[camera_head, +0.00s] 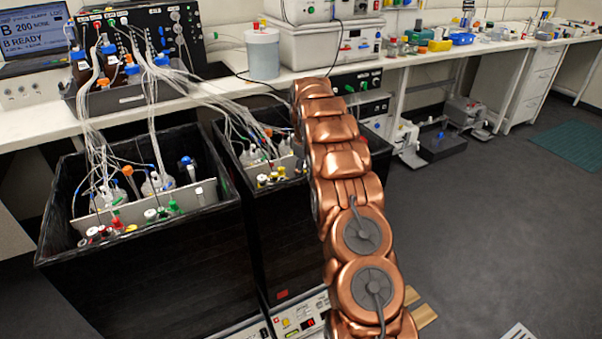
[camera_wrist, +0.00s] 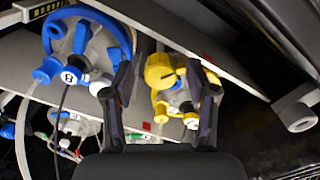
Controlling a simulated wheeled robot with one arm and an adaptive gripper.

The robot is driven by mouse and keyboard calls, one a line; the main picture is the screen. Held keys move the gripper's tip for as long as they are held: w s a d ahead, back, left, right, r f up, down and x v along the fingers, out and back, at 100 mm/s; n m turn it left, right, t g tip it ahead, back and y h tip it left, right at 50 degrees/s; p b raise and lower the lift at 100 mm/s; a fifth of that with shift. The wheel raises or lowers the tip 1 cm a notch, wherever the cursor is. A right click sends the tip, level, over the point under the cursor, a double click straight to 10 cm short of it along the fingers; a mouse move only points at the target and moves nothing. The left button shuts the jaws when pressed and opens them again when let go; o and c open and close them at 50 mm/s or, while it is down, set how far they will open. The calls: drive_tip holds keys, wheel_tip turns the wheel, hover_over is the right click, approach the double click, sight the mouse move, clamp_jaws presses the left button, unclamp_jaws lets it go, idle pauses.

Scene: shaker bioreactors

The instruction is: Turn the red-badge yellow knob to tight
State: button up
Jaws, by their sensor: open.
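In the wrist view a yellow knob (camera_wrist: 161,72) sits on top of a clear vessel, with a dark mark on its face. My gripper (camera_wrist: 166,82) is open, with one dark finger on each side of the yellow knob. Gaps show between the fingers and the knob, and I cannot tell whether either touches it.
A blue-capped vessel (camera_wrist: 75,58) with tubing stands close left of my gripper. A grey cylinder end (camera_wrist: 299,117) is at the right. In the head view the left black box (camera_head: 130,262) holds more vessels, and tubes run down from the bench.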

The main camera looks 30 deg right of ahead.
clamp_jaws()
drive_tip(key=shift+a, duration=0.3)
drive_tip(key=shift+m, duration=0.3)
drive_tip(key=m, duration=0.2)
drive_tip(key=shift+d+f+m+b, duration=0.1)
drive_tip(key=shift+d+m+b, duration=0.05)
drive_tip(key=shift+m+b, duration=0.15)
drive_tip(key=m, duration=0.5)
drive_tip(key=shift+m+b, duration=0.3)
drive_tip(key=shift+b, duration=0.1)
drive_tip(key=m, duration=0.4)
drive_tip(key=shift+b, duration=0.3)
drive_tip(key=m, duration=0.4)
drive_tip(key=shift+b, duration=0.3)
drive_tip(key=shift+m, duration=0.5)
